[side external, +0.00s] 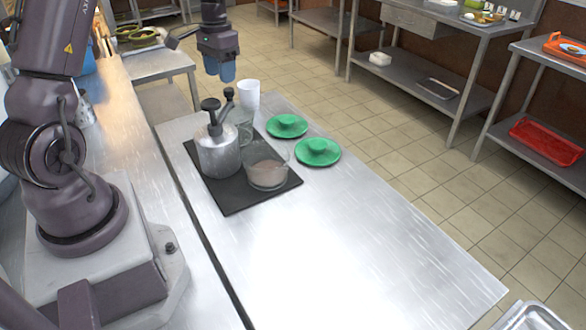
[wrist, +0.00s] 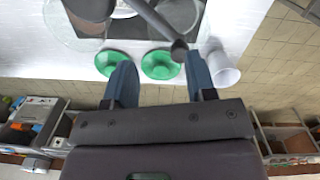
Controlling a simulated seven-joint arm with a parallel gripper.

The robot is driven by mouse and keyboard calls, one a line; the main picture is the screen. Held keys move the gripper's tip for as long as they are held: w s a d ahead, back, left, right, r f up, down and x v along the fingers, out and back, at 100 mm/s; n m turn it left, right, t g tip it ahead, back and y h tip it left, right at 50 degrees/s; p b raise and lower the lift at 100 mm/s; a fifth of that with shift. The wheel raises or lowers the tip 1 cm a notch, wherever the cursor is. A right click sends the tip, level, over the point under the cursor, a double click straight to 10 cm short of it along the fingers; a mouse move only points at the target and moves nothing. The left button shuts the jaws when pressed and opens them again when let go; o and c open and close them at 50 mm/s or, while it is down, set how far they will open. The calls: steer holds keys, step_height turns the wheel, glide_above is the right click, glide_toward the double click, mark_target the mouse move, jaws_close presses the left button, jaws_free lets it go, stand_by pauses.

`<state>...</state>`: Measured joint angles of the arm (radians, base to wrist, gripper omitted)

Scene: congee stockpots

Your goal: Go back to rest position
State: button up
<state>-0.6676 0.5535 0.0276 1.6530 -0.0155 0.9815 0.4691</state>
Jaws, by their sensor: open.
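My gripper (side external: 220,76) is open and empty, with its blue fingers held in the air above the far end of the steel table (side external: 330,240). In the wrist view my gripper (wrist: 158,66) shows its two fingers apart with nothing between them. Below it stand a metal pot (side external: 217,155) with a dark knob and handle, and a glass pot (side external: 267,172) with brownish contents. Both are on a black mat (side external: 228,200). Another glass vessel (side external: 242,122) is partly hidden behind the metal pot.
Two green lids (side external: 287,126) (side external: 318,152) lie on the table right of the pots. A white cup (side external: 249,94) stands near the far edge, close below my gripper. The table's near part is clear. Shelves with a red tray (side external: 546,141) stand across the tiled floor.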

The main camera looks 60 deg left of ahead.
steer(key=s+d+r+m+t, duration=0.1)
steer(key=s+d+r, duration=0.3)
steer(key=d, duration=0.5)
steer(key=s+d+r+t, duration=0.3)
steer(key=s+d+r, duration=0.2)
steer(key=d, duration=0.4)
steer(key=s+d+r+m+t, duration=0.1)
steer(key=s+d+r, duration=0.3)
steer(key=d, duration=0.5)
steer(key=shift+s+d+r+m+t, duration=0.2)
steer(key=shift+s+r+m+t, duration=0.25)
steer(key=shift+r, duration=0.4)
